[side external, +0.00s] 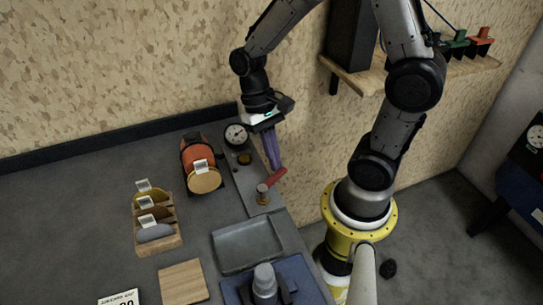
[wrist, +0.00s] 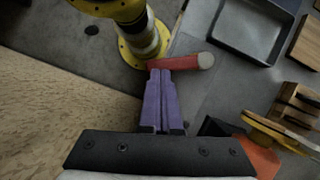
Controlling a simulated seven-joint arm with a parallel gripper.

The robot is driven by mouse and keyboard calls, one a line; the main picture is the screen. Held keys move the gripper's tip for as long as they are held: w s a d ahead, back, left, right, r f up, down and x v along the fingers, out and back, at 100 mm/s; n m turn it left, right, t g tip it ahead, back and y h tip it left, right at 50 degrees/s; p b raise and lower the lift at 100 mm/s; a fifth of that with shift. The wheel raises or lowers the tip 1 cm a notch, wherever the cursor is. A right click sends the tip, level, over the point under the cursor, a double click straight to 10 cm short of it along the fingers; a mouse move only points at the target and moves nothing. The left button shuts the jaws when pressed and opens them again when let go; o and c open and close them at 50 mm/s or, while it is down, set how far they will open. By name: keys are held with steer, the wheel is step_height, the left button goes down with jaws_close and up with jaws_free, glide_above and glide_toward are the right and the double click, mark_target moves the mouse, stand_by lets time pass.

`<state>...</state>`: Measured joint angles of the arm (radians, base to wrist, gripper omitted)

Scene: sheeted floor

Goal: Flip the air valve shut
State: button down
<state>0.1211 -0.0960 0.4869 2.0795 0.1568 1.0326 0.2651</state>
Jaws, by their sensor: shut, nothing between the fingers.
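In the side external view the handle slants up and to the right from the body. My gripper (side external: 276,167) has purple fingers, pressed together and pointing down, with tips at or just beside the handle. In the wrist view the red handle (wrist: 185,62) lies across the tips of my shut fingers (wrist: 158,74). I cannot tell if they touch. The valve body is hard to make out in the wrist view.
A round gauge (side external: 236,135) sits on the panel behind the valve. An orange cylinder (side external: 200,158) lies to the left. A grey tray (side external: 246,244), a wooden block (side external: 182,283) and a wooden sorter (side external: 160,236) stand nearer the camera. A shelf (side external: 400,78) juts from the wall.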

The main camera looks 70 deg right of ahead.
steer(key=shift+s+a+m+t+y, duration=0.1)
steer(key=shift+s+m+t+y, duration=0.15)
steer(key=shift+s+m, duration=0.55)
steer(key=shift+s+a+m+t+y, duration=0.15)
steer(key=shift+s+m+y, duration=0.25)
steer(key=shift+m, duration=0.8)
steer(key=shift+d, duration=0.1)
stand_by(0.7)
steer(key=v, duration=1)
steer(key=shift+w+a, duration=0.2)
steer(key=shift+a, duration=0.1)
